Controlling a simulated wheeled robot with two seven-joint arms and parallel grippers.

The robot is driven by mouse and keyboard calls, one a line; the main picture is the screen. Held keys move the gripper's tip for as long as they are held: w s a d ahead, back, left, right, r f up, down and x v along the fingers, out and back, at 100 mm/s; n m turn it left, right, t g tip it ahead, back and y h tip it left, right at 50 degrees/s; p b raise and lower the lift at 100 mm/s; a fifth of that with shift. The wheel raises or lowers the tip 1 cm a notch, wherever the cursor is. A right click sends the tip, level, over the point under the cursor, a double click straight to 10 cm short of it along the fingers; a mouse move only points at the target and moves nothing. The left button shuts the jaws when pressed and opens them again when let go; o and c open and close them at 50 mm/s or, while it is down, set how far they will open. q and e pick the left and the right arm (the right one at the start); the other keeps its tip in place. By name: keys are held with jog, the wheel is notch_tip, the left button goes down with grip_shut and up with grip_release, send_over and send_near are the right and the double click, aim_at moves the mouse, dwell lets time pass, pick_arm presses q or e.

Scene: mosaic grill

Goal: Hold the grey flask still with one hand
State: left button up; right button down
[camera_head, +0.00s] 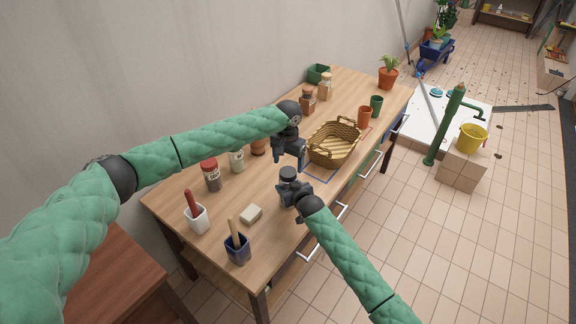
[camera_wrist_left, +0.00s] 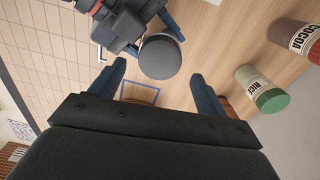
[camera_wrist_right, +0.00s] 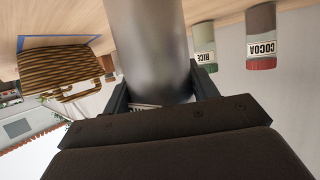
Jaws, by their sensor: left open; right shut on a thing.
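The grey flask (camera_wrist_right: 146,45) fills the middle of the right wrist view, between the fingers of my right gripper (camera_wrist_right: 158,85). In the head view my right gripper (camera_head: 291,196) is shut on the flask, whose dark round lid (camera_head: 288,173) shows above the fingers. The lid also shows from above in the left wrist view (camera_wrist_left: 161,56). My left gripper (camera_head: 290,158) is open and empty, above the table behind the flask. Its two spread fingers show in the left wrist view (camera_wrist_left: 160,85), with the lid just beyond them. The flask's lower part is mostly hidden in the head view.
A wicker basket (camera_head: 333,145) stands behind the grippers, by a blue outline on the wooden table (camera_head: 270,236). Cocoa (camera_head: 211,176) and rice (camera_head: 237,161) jars stand at left.

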aim_at(288, 171)
pick_arm(q)
jog(key=shift+c, duration=0.4)
jog(key=shift+s+d+r+n, duration=0.1)
jog(key=shift+d+r+n, duration=0.25)
jog(key=shift+d+n, duration=0.05)
jog(key=shift+d+r+n, duration=0.1)
jog(key=shift+r+n, duration=0.2)
jog(key=shift+r, duration=0.05)
jog(key=shift+r+n, duration=0.5)
jog(key=shift+r, duration=0.1)
jog(key=shift+a+r+n, duration=0.45)
jog(key=shift+a+n, duration=0.1)
jog(key=shift+n, duration=0.05)
jog(key=shift+f, duration=4.05)
